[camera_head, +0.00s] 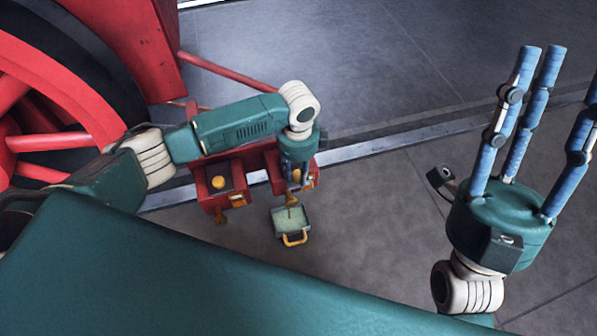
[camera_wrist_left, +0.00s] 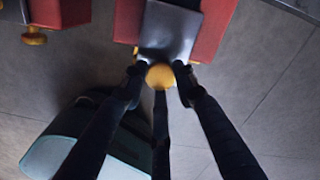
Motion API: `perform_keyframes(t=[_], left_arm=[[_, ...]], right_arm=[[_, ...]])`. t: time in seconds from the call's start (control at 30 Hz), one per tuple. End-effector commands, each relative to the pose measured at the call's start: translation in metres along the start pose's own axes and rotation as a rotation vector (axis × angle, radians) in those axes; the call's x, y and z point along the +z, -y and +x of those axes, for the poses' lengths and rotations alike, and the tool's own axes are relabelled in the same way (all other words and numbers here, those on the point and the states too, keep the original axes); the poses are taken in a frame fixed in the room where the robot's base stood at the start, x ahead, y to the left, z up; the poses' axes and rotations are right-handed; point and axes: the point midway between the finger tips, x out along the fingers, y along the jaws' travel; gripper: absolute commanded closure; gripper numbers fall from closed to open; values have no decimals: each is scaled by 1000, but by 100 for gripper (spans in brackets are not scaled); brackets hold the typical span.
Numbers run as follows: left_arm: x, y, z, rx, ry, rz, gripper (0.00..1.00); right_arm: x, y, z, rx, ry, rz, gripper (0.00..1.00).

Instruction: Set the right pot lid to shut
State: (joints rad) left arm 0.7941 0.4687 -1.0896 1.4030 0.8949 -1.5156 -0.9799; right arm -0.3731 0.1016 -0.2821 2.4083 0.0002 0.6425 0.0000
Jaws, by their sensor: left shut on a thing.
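Two red pots stand side by side at the rail, the left pot (camera_head: 207,195) and the right pot (camera_head: 271,168). In the left wrist view the right pot (camera_wrist_left: 128,22) shows at the top, with a grey lid (camera_wrist_left: 168,30) and a round yellow knob (camera_wrist_left: 160,76). My left gripper (camera_head: 294,172) reaches down at the right pot and hides much of it. Its dark fingers (camera_wrist_left: 160,85) are shut around the yellow knob. The lid's exact angle is hard to tell. My right gripper (camera_head: 553,85) is empty, its blue fingers spread upward, far to the right.
A small pale green box with a yellow handle (camera_head: 294,238) is just in front of the right pot. The left pot's lower yellow knob (camera_wrist_left: 34,38) shows in the wrist view. A large red wheel (camera_head: 50,90) fills the left. Grey tiled floor lies open to the right.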

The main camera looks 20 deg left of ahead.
Motion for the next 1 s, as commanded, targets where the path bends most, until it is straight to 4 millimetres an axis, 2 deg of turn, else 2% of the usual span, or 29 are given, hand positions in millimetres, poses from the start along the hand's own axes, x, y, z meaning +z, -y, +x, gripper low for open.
perform_keyframes(t=[0.2, 0.3, 0.47, 0.73, 0.77, 0.8, 0.83, 1.0], left_arm=[[18, 18, -3, 1, 1, -5, 100], [28, 28, -2, 0, 1, -4, 100], [34, 34, -1, -2, 0, -1, 100], [36, 36, -1, -7, 4, -2, 100], [36, 36, -1, -7, 4, -2, 66], [37, 36, -2, -8, 5, -3, 58], [36, 36, -2, -7, 4, -3, 52], [35, 35, -1, -4, 2, -2, 52]], right_arm=[[52, -5, 0, 7, 236, -14, 60], [69, -7, -4, 9, 307, -18, 60], [79, -8, -8, 11, 352, -20, 60], [79, -8, -9, 11, 352, -20, 60], [79, -8, -9, 11, 352, -20, 60], [79, -8, -9, 11, 352, -20, 60], [79, -8, -9, 11, 352, -20, 60], [79, -8, -8, 11, 351, -21, 60]])
